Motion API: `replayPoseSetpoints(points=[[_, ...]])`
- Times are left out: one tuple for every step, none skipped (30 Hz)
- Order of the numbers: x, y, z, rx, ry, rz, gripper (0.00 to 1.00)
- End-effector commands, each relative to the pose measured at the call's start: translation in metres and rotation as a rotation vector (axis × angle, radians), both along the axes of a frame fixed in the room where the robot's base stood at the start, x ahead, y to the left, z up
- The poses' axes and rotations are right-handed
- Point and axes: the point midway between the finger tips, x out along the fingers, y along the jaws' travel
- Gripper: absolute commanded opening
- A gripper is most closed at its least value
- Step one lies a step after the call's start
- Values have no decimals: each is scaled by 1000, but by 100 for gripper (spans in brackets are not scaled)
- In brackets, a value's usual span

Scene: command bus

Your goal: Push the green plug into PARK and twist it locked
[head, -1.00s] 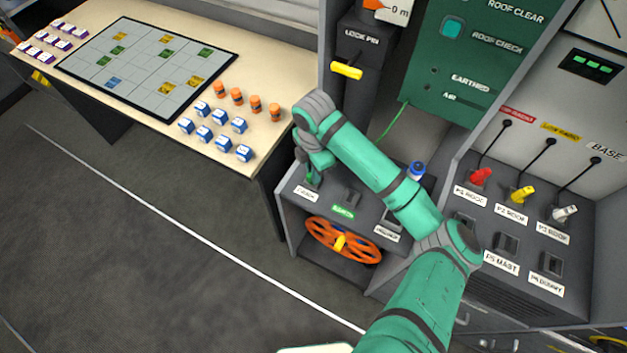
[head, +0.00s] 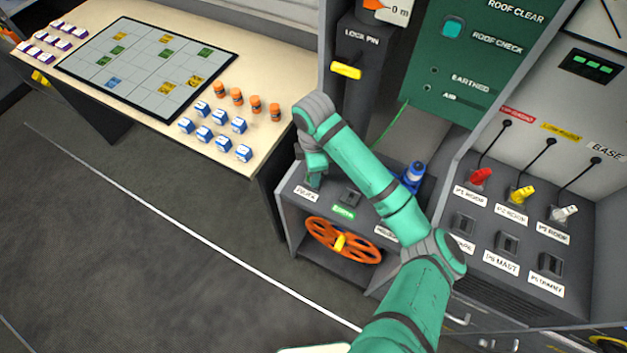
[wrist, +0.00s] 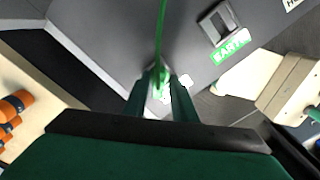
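The green plug (wrist: 158,91) shows as a small green piece between the two fingers of my gripper (wrist: 165,95) in the wrist view, with its green cable (wrist: 161,40) running up and away. The fingers are close together around it. In the head view, my gripper (head: 313,182) points down at the PARK position, just behind the PARK label (head: 306,194) on the grey console (head: 290,205). My gripper and arm hide the plug and the PARK socket there. How deep the plug sits and how it is turned cannot be told.
An empty socket (head: 350,197) with a green label stands just right of PARK. A blue plug (head: 413,176) stands further right, beside my forearm. An orange wheel (head: 330,236) is below the console top. The table (head: 262,140) with bottles and blocks lies left.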

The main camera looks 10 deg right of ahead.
Motion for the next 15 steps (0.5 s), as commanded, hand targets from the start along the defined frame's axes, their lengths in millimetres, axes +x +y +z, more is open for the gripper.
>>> replayPoseSetpoints(points=[[0,0,0,0,-1,0,34],[0,0,0,0,-1,0,34],[1,0,0,0,-2,0,34],[1,0,0,0,-2,0,34],[1,0,1,0,-2,0,34],[1,0,1,0,-3,1,34],[1,0,1,0,-3,1,34],[1,0,1,0,-3,1,34],[1,0,1,0,-4,1,34],[1,0,2,0,-4,1,34],[1,0,3,-1,-4,1,34],[1,0,6,0,-5,1,34],[1,0,9,0,-6,1,34],[2,0,12,0,-7,1,34],[2,-1,18,0,-7,1,34]])
